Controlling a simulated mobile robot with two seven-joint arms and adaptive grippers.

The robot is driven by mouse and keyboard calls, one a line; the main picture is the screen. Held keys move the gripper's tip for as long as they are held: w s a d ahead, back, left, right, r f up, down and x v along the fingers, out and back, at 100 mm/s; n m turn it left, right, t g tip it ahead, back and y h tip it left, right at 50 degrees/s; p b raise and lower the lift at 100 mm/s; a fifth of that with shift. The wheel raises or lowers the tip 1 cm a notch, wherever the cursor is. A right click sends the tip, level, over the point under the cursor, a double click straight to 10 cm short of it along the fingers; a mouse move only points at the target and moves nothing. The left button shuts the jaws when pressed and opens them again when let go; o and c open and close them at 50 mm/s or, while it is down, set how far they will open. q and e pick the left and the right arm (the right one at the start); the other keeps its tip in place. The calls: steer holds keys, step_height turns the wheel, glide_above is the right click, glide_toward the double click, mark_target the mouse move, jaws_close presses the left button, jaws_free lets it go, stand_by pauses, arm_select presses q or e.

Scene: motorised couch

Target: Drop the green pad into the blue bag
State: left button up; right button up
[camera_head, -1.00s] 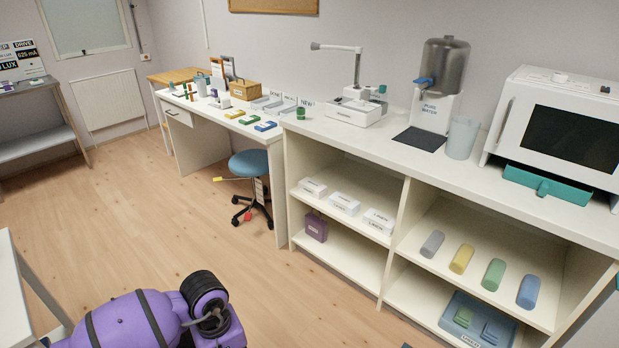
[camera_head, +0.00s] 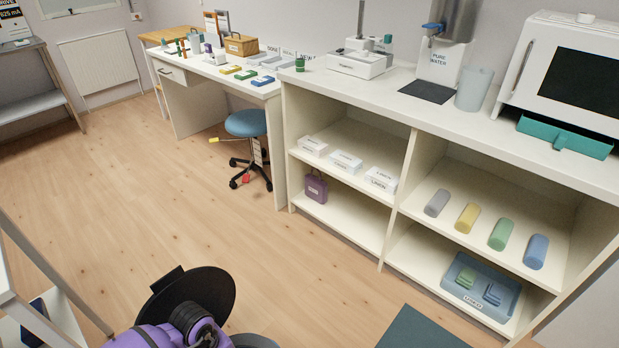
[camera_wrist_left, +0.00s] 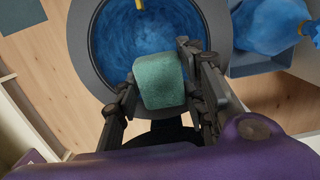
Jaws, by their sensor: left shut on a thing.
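In the left wrist view a pale green, block-shaped pad (camera_wrist_left: 160,80) sits between the two dark fingers of my left gripper (camera_wrist_left: 158,88), which is shut on it. Behind and below the pad is a round opening with a grey rim, lined with the blue bag (camera_wrist_left: 115,45). The pad overlaps the lower part of this opening in the picture. It appears held above the bag, but its height is unclear. The head view shows part of my purple left arm at the bottom, with its gripper out of sight. My right gripper is in neither view.
Another blue bag-like bundle (camera_wrist_left: 270,25) lies right of the opening in the wrist view. In the head view a dark round disc (camera_head: 215,290) stands beside my arm. A shelf unit (camera_head: 395,215) with rolls and a blue tray (camera_head: 508,306) stands right. The middle floor is clear.

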arm_select(q)
steer(key=shift+f+b, duration=0.65)
steer(key=shift+f, duration=0.65)
steer(key=o, duration=1.2)
steer(key=shift+r, duration=0.15)
steer(key=r, duration=0.8)
steer(key=w+a+r, duration=0.1)
steer(key=r, duration=0.2)
steer(key=shift+r, duration=0.4)
